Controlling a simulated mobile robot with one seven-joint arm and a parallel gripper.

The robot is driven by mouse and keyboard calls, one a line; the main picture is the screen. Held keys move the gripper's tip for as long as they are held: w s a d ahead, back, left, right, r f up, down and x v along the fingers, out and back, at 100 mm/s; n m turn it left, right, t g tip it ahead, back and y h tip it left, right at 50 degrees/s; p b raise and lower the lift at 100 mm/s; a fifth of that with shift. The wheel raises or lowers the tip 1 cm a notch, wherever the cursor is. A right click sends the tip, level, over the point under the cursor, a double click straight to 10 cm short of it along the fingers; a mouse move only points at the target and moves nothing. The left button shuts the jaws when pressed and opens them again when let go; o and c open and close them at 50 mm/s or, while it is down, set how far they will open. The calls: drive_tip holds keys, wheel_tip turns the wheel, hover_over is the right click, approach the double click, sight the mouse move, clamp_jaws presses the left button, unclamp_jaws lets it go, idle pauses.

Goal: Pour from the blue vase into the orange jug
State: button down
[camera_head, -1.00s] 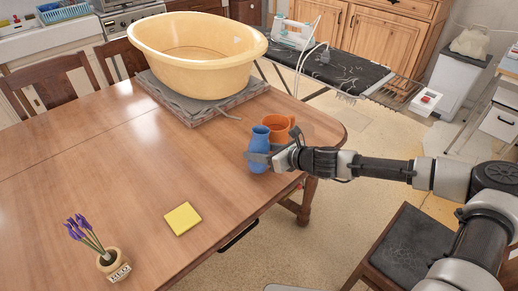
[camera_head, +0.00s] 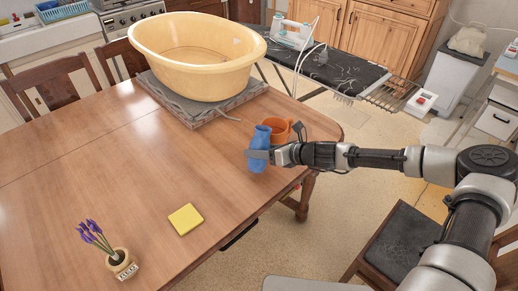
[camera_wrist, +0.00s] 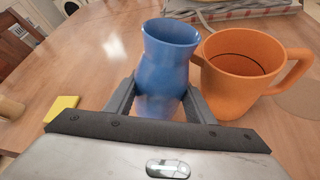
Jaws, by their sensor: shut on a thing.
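The blue vase (camera_head: 261,138) is near the right end of the wooden table, its mouth leaning slightly right toward the orange jug (camera_head: 279,131). My gripper (camera_head: 258,154) is shut on the vase's body, reaching in from the right. In the wrist view, the vase (camera_wrist: 168,60) stands between the two fingers of my gripper (camera_wrist: 160,90), its mouth up. The orange jug (camera_wrist: 238,88) is upright close to its right, handle at the right. I cannot tell whether vase and jug touch, or whether the vase's base is off the table. The vase's contents are not visible.
A large yellow tub (camera_head: 196,62) stands on a grey slab (camera_head: 200,113) at the back. A yellow pad (camera_head: 186,218) and a potted purple flower (camera_head: 118,259) are at the front. The table's right edge is close to the jug. The table's middle is clear.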

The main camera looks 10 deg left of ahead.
sight(256, 130)
drive_tip(key=shift+w+d+r+m+g+p, duration=0.1)
drive_tip(key=shift+w+r+m+g+p, duration=0.15)
drive_tip(key=shift+p, duration=0.45)
drive_tip(key=shift+r+m+g+p, duration=0.15)
drive_tip(key=shift+r+p, duration=0.2)
drive_tip(key=shift+p, duration=0.35)
drive_tip(key=shift+r, duration=0.1)
drive_tip(key=shift+w+d+r+m+g+p, duration=0.1)
drive_tip(key=shift+w+r+m+g+p, duration=0.15)
drive_tip(key=shift+r+p, duration=0.85)
drive_tip(key=shift+w+r+m+g+p, duration=0.1)
drive_tip(key=shift+r+m+g+p, duration=0.2)
drive_tip(key=shift+r+p, duration=0.8)
drive_tip(key=shift+f+m+g+y, duration=0.45)
drive_tip(key=shift+f+m, duration=0.1)
drive_tip(key=shift+f, duration=0.85)
drive_tip(key=shift+s+r+m+g+p, duration=0.3)
drive_tip(key=shift+r+m+p, duration=0.2)
drive_tip(key=shift+r+p, duration=0.3)
drive_tip(key=shift+s+r+m+g+y, duration=0.1)
drive_tip(key=shift+r+m+g+y, duration=0.6)
drive_tip(key=shift+r+m, duration=0.35)
drive_tip(key=shift+w+r+m+g+b, duration=0.4)
drive_tip(key=shift+w+m, duration=0.1)
drive_tip(key=shift+m, duration=0.05)
drive_tip(key=shift+r+y, duration=0.2)
drive_tip(key=shift+y, duration=0.05)
drive_tip(key=shift+r, duration=0.1)
